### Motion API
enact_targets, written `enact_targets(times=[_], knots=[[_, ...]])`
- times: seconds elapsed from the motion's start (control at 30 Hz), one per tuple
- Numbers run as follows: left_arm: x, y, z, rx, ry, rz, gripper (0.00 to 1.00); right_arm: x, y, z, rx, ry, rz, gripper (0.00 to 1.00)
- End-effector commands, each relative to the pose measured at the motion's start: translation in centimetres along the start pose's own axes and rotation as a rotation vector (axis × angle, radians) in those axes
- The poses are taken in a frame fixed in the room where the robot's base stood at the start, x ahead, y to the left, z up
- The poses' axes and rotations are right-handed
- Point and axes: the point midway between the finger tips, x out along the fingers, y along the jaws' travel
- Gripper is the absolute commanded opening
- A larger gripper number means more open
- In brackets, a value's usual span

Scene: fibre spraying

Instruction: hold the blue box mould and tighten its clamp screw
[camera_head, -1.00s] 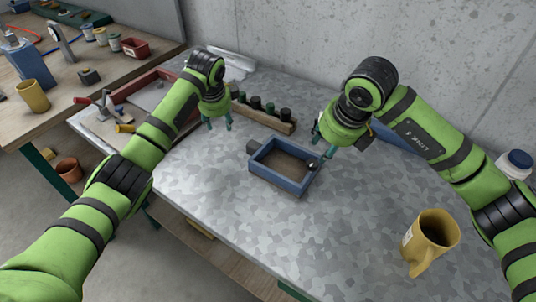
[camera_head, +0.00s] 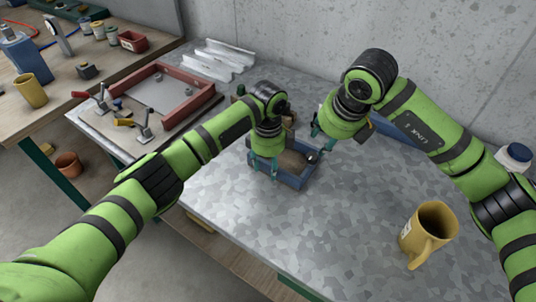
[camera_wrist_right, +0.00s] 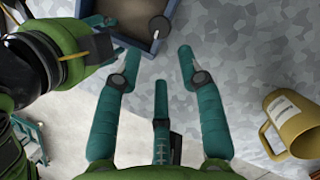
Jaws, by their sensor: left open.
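The blue box mould (camera_head: 296,181) lies on the grey metal table in the head view, partly hidden by my left gripper. My left gripper (camera_head: 262,171) is open at the mould's left part, fingers pointing down; I cannot tell if they touch it. My right gripper (camera_head: 324,142) is open beside the mould's right end. The dark round clamp screw (camera_head: 313,157) is at that end. In the right wrist view the screw's knob (camera_wrist_right: 160,27) shows just beyond my spread, empty fingers (camera_wrist_right: 158,60), with part of the mould (camera_wrist_right: 128,40) at the top.
A yellow mug (camera_head: 429,232) stands at the front right of the table. A red frame mould (camera_head: 190,107) with toggle clamps (camera_head: 144,125) lies at the left. White corrugated sheets (camera_head: 219,60) lie at the back. The table front of the mould is clear.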

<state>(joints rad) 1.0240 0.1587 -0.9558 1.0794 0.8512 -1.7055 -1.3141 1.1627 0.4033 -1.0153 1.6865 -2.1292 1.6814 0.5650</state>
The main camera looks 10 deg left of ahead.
Motion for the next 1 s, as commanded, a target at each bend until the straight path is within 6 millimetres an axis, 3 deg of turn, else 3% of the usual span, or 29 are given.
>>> enact_targets(times=[0.37, 0.4, 0.5, 0.53, 0.67, 0.7, 0.87, 1.0], knots=[[0.9, 0.0, 0.0, 0.001, 0.0, -0.002, 0.48, 0.0, 0.0, 0.0, 0.0, 0.0, 0.0, 0.39], [0.9, 0.0, 0.0, 0.0, 0.0, -0.001, 0.44, 0.0, 0.0, 0.0, 0.0, 0.0, 0.0, 0.39], [0.9, 0.0, 0.0, 0.0, 0.0, -0.001, 0.04, 0.0, 0.0, 0.0, 0.0, 0.0, 0.0, 0.39], [0.9, 0.0, 0.0, 0.0, 0.0, -0.001, 0.0, 0.0, 0.0, 0.0, 0.0, 0.0, 0.0, 0.39], [0.9, 0.0, 0.0, 0.0, 0.0, -0.001, 0.0, 0.0, 0.0, 0.0, 0.0, 0.0, 0.0, 0.39], [0.9, 0.0, 0.0, 0.0, 0.0, -0.001, 0.0, 0.0, 0.0, 0.0, 0.0, 0.0, 0.0, 0.55], [0.9, 0.0, 0.0, 0.0, 0.0, -0.001, 0.0, 0.1, -0.3, 0.2, -0.045, 0.017, 0.006, 0.56], [0.9, 0.0, 0.0, 0.0, 0.0, -0.001, 0.0, 0.3, -1.2, 0.8, -0.183, 0.061, 0.033, 0.56]])
